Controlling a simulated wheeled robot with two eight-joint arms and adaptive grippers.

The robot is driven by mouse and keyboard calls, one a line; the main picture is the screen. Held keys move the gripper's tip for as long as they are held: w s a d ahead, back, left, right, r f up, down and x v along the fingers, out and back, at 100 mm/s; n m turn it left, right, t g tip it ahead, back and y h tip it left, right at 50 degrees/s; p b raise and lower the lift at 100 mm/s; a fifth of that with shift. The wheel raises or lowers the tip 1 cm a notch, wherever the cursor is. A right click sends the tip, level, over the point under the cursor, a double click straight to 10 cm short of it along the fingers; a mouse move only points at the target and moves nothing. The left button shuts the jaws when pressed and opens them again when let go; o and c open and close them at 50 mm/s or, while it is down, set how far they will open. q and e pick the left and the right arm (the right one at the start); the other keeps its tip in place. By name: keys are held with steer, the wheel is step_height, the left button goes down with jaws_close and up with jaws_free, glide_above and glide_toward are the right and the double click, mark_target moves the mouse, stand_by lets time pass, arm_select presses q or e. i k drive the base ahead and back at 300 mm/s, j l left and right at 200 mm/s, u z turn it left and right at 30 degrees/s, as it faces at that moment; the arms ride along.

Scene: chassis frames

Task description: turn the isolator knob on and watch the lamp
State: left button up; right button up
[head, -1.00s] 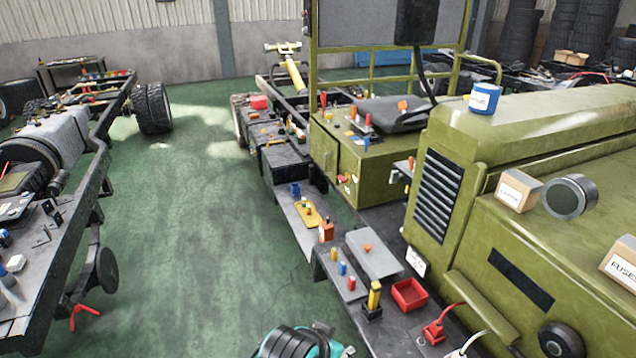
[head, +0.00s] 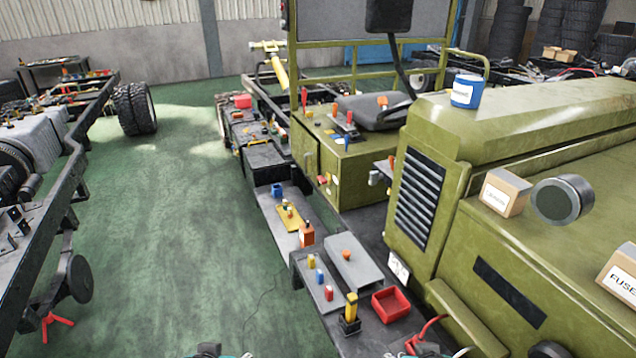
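A small red knob-like part (head: 323,180) sticks out from the side of the green seat box, and it may be the isolator knob. A grey box with an orange knob-like top (head: 347,254) lies on the front ledge. I cannot tell which part is the isolator knob. Small red and orange pieces stand on top of the seat box (head: 345,165); none is clearly the lamp, and I see no clear glow. Only slivers of dark and teal parts of my arms show at the bottom edge. Neither gripper's fingers are in view.
A yellow-handled black piece (head: 349,318) and a red tray (head: 391,304) sit on the ledge. A blue can (head: 466,92), a carton (head: 504,192) and a dark cylinder (head: 562,200) rest on the green hood. Another chassis (head: 60,200) stands left. The green floor between is clear.

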mark_target(323, 180)
steer(key=i+j+z, duration=0.25)
steer(key=i+j, duration=0.25)
steer(key=i+j+z, duration=0.15)
steer(key=j, duration=0.2)
steer(key=i+j+z, duration=0.1)
steer(key=i+j, duration=0.15)
steer(key=i+j+z, duration=0.15)
steer(key=j, duration=0.25)
steer(key=i+j+z, duration=0.1)
steer(key=j, duration=0.25)
steer(key=i+j+z, duration=0.15)
steer(key=i+j, duration=0.15)
steer(key=i+j+z, duration=0.15)
steer(key=j, duration=0.35)
